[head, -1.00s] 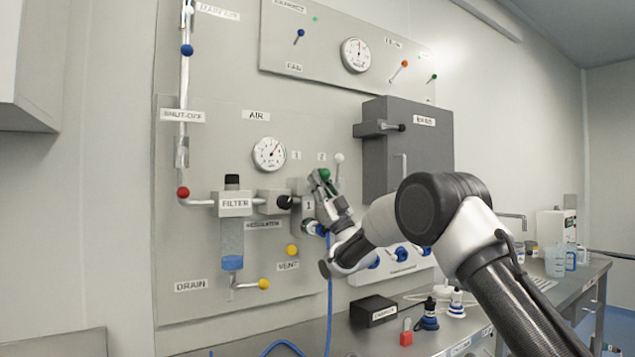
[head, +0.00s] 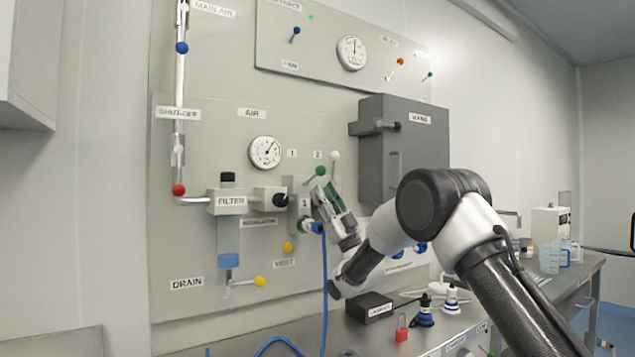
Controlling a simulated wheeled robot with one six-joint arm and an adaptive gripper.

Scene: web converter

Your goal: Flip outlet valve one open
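Outlet valve one has a green knob (head: 320,171) on a thin lever. The lever leans up and to the right from the grey outlet block (head: 303,202) marked 1. A white-knobbed lever (head: 335,156) stands nearly upright just right of it, under the label 2. My gripper (head: 323,190) is just below the green knob, in front of the panel, with its fingers pointing up and left. Its fingers appear parted, with greenish inner faces, and I see nothing held between them. The gripper hides part of the block and the base of the second lever.
A blue hose (head: 324,290) hangs below the outlet. A dark grey box (head: 405,150) juts out at the right.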

